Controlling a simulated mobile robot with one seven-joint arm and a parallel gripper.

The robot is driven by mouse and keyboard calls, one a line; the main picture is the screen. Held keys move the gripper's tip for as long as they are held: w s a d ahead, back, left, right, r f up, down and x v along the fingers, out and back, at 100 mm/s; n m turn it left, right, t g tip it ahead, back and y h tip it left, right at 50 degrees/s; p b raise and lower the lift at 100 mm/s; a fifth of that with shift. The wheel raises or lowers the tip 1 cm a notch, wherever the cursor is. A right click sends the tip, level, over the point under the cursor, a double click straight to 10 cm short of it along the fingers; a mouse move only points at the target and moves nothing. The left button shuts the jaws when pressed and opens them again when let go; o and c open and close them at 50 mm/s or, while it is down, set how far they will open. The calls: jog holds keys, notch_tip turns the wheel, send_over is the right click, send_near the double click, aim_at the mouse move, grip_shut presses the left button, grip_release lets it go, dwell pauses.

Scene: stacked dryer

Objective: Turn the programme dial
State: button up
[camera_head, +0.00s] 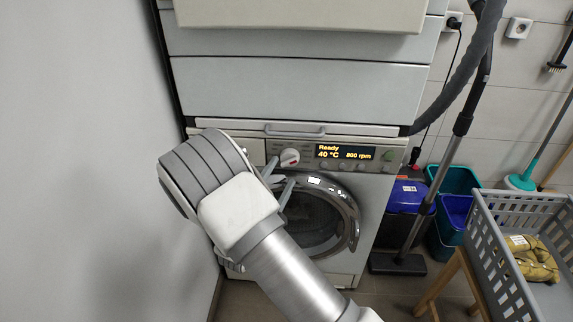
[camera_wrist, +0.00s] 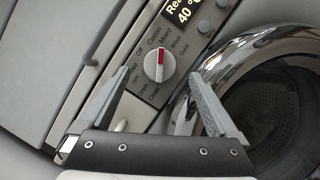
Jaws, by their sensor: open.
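The programme dial (camera_head: 290,157) is a round white knob with a red mark on the washer's control panel, left of the lit display (camera_head: 344,153). In the wrist view the dial (camera_wrist: 159,66) stands beyond my gripper (camera_wrist: 160,88), with printed programme names around it. My gripper (camera_head: 279,180) is open, its two fingers spread to either side of the dial in the wrist view. Nothing is between the fingers near the palm. I cannot tell whether the fingertips reach the dial's depth. The display reads Ready, 40 °C, 800 rpm.
The washer's round chrome-rimmed door (camera_wrist: 220,62) is close to the right finger. A drawer handle (camera_head: 295,131) runs above the panel. A grey wall (camera_head: 80,160) stands at the left. A grey basket (camera_head: 500,262) and a vacuum hose (camera_head: 470,65) are at the right.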

jog(key=p+v, duration=0.1)
jog(key=v, duration=1.1)
jog(key=shift+s, duration=0.4)
jog(key=shift+a, duration=0.1)
